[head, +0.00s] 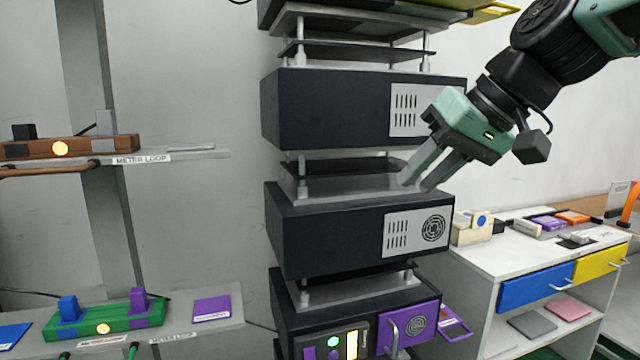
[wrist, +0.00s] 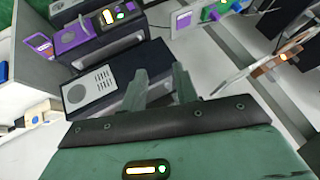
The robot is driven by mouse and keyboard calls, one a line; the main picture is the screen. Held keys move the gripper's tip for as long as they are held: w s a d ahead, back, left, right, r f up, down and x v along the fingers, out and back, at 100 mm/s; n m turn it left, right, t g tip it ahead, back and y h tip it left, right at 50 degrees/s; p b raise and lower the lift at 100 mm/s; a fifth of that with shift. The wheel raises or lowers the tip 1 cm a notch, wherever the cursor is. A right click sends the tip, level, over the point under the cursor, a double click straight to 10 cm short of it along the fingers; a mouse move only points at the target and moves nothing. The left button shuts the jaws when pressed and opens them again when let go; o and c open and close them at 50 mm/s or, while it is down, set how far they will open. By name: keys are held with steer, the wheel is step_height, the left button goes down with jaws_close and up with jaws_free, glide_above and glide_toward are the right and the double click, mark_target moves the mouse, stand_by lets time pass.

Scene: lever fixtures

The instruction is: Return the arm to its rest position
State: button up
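My gripper (head: 413,185) hangs from the upper right, in front of the stacked dark units, with its fingers pointing down and left. In the wrist view my gripper (wrist: 160,80) shows two grey fingers with a gap between them and nothing held. It is open and looks apart from the stack, though the exact distance to the middle dark unit (head: 325,235) is hard to tell. A brown lever fixture (head: 85,147) with a lit yellow lamp is on the upper left shelf. A green lever fixture (head: 120,322) with blue and purple levers is on the lower left shelf.
The upper dark unit (head: 320,110) is just left of my gripper. A white cabinet (head: 472,262) with blue and yellow drawers stands at the right, with small blocks on top. Bare wall shows between the left shelves and the stack.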

steer(key=s+f+n+g+h+p, duration=0.1)
steer(key=s+f+n+g+h, duration=0.2)
steer(key=s+f, duration=1.9)
steer(key=f+g+h, duration=0.1)
steer(key=g+h, duration=0.1)
steer(key=shift+n+h+p, duration=0.3)
steer(key=shift+n+h, duration=0.1)
